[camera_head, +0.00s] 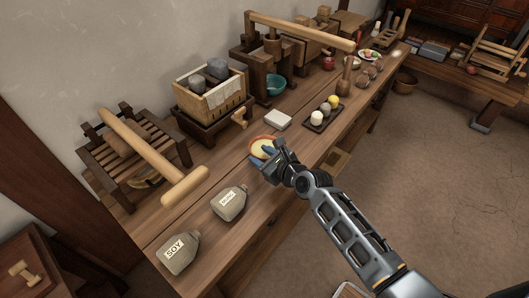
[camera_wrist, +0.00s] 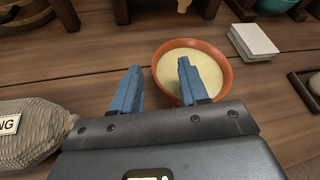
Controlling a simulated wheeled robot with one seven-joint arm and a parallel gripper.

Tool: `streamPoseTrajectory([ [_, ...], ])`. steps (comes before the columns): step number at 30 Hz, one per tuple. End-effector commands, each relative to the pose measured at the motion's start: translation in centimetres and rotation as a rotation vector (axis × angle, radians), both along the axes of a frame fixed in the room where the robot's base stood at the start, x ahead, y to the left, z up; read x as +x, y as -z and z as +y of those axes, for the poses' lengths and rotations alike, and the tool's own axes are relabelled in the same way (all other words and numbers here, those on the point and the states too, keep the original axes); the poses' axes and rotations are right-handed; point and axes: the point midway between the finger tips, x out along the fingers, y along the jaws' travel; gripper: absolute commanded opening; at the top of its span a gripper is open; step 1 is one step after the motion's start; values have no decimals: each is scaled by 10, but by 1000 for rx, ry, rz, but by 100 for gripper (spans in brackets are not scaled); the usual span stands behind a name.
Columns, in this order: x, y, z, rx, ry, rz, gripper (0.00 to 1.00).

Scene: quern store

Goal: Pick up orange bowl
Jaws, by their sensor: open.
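The orange bowl (camera_head: 256,141) stands upright on the wooden table, with a pale yellow filling inside. In the wrist view the orange bowl (camera_wrist: 223,62) lies just beyond and to the right of my gripper (camera_wrist: 158,88). In the head view the gripper hides the bowl's near side.
A white block (camera_head: 278,120) lies close behind the bowl. A dark tray (camera_head: 312,125) with several round items is to the right. A teal bowl (camera_head: 276,84) is farther back.

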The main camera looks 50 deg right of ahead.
Motion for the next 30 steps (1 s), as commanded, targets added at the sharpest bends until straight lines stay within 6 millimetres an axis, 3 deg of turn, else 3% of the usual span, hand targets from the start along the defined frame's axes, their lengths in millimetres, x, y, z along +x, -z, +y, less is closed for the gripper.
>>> streamPoseTrajectory([
  [6,29,15,-2,0,-1,-2,44],
  [17,35,16,-3,-1,-1,-1,43],
  [30,34,16,-3,-1,-2,0,1],
])
